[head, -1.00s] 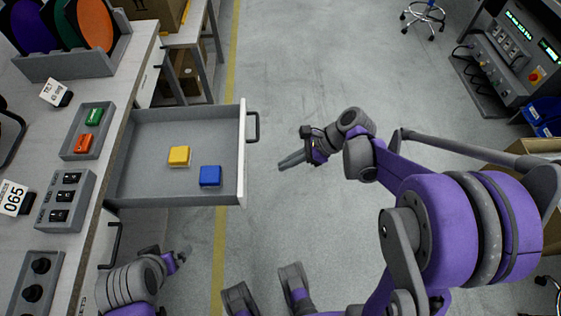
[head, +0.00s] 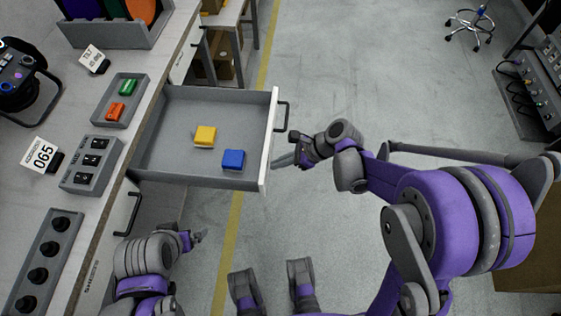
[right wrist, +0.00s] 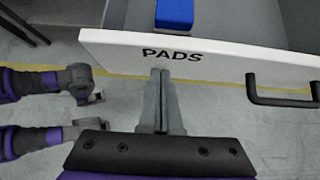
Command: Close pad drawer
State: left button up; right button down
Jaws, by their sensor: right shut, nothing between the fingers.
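The pad drawer (head: 170,172) is pulled out from the workbench, with its white front panel (head: 270,140) facing right. In the right wrist view the white front panel (right wrist: 110,42) reads "PADS". Its dark handle (head: 283,116) is on the outer face. A yellow pad (head: 205,136) and a blue pad (head: 233,159) lie inside. My right gripper (head: 273,163) is shut and empty, with its tips at or very near the panel's outer face, below the handle in the picture; contact cannot be told. My left gripper (head: 203,236) is low beside the bench; its jaw state is unclear.
The bench top holds a tray (head: 108,122) with a green and a red pad, a switch box (head: 92,165) and a knob box (head: 45,265). Another drawer handle (head: 133,213) is below. A stool (head: 470,25) stands far off.

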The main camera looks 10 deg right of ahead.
jog(key=b, duration=0.2)
send_over(157, 160)
jog(key=shift+s+d, duration=0.1)
jog(key=shift+d, duration=0.1)
jog(key=shift+a+r, duration=0.1)
jog(key=shift+a, duration=0.1)
jog(key=shift+a, duration=0.1)
